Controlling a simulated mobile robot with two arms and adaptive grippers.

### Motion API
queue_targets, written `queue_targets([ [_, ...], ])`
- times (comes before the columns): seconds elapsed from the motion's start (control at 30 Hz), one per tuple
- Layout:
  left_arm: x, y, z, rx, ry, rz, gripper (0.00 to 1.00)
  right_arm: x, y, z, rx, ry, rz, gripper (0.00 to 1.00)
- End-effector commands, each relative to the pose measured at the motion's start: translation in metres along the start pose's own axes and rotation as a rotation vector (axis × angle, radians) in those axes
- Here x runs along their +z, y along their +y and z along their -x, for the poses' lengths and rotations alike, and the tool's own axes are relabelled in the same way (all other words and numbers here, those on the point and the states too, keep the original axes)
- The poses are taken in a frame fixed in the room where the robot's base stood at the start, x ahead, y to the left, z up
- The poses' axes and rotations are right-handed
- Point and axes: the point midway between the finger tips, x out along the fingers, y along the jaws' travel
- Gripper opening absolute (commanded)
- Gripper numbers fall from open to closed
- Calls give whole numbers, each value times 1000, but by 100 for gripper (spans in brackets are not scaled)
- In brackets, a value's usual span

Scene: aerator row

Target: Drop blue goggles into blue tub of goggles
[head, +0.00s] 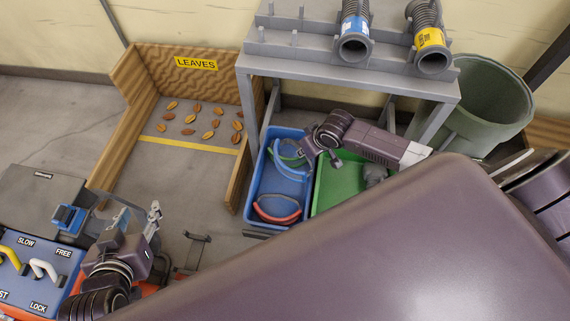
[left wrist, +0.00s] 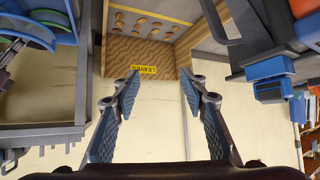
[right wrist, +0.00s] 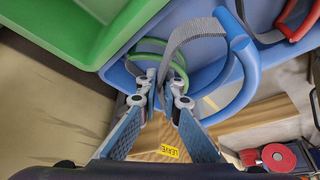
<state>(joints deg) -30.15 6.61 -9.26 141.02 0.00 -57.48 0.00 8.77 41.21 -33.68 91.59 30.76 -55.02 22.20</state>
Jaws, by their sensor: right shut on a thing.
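The blue tub (head: 251,203) stands on the floor below the grey rack. Red goggles (head: 279,219) and green goggles (head: 277,158) lie in it. My right gripper (head: 312,160) is above the tub's far part. In the right wrist view it (right wrist: 162,85) is shut on the grey strap of the blue goggles (right wrist: 247,75). The blue goggles hang over the tub; whether they touch its contents I cannot tell. The green goggles (right wrist: 172,47) show just behind the fingertips. My left gripper (head: 140,215) is open and empty, left of the tub, with parted fingers (left wrist: 160,82).
A green tub (head: 325,190) stands right against the blue one, partly hidden by my arm. The grey rack (head: 350,76) with hoses rises behind. A wooden leaves bin (head: 240,170) is on the left, a lever panel (head: 40,265) at lower left, a green barrel (head: 485,105) at right.

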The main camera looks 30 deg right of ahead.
Motion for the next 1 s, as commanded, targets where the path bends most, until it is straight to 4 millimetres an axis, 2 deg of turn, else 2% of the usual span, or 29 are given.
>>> queue_targets([
  [0.2,-28,4,-4,8,123,-1,40,2,0,-4,0,1,0,0],
  [0.4,-45,6,-3,12,192,-1,40,2,0,-6,0,0,0,0],
  [0.8,-51,6,-2,13,214,-1,40,2,0,-6,0,0,0,0],
  [0.83,-51,6,-2,13,214,-1,40,2,0,-6,0,0,0,9],
  [1.0,-50,6,-2,13,213,-2,40,2,0,-6,0,0,0,26],
])
